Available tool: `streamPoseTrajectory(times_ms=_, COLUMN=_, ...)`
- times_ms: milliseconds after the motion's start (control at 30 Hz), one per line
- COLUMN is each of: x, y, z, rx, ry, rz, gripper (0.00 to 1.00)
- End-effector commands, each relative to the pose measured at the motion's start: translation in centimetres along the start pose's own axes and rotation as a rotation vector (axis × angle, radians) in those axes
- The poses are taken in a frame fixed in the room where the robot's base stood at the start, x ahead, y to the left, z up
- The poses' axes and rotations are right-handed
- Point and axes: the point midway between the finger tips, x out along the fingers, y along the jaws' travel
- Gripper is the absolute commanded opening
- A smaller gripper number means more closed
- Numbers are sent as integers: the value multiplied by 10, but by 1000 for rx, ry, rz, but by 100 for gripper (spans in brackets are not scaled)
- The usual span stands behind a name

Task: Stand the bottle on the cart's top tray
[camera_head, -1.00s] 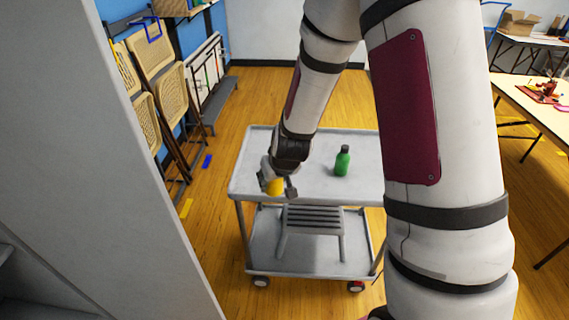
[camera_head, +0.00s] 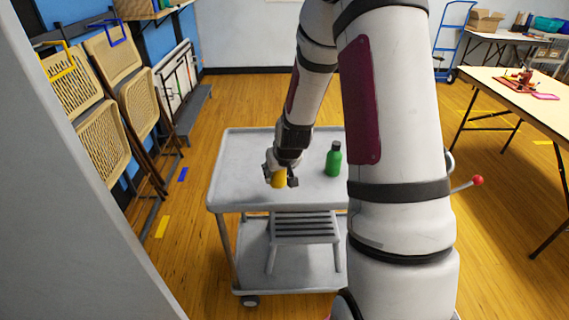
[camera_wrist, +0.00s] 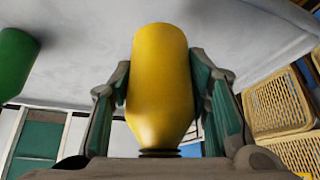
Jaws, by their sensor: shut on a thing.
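A yellow bottle (camera_head: 278,178) is between the fingers of my gripper (camera_head: 281,179). In the wrist view the yellow bottle (camera_wrist: 160,80) fills the middle, with a finger against each side; its narrow dark neck is toward the palm and its broad end points away. The cart's grey top tray (camera_head: 238,165) lies behind and below the bottle in the head view. I cannot tell whether the bottle touches the tray. A green bottle (camera_head: 333,160) with a dark cap stands upright on the tray, right of my gripper; it shows in the wrist view (camera_wrist: 14,62) at the left.
The cart's lower shelf (camera_head: 255,265) holds a grey slatted stool (camera_head: 304,228). Folding chairs (camera_head: 102,140) lean along the left wall. A table (camera_head: 500,90) stands at the right. The tray's left part is bare. My arm hides its right part.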

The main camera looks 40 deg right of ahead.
Motion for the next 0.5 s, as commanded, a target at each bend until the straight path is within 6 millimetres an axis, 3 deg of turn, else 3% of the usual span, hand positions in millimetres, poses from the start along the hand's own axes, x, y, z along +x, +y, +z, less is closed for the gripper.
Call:
streamPoseTrajectory(times_ms=300, x=40, y=28, z=-55, rx=0, ry=1, rz=1, gripper=10)
streamPoseTrajectory(times_ms=500, x=49, y=34, z=-68, rx=0, ry=0, rz=0, gripper=10)
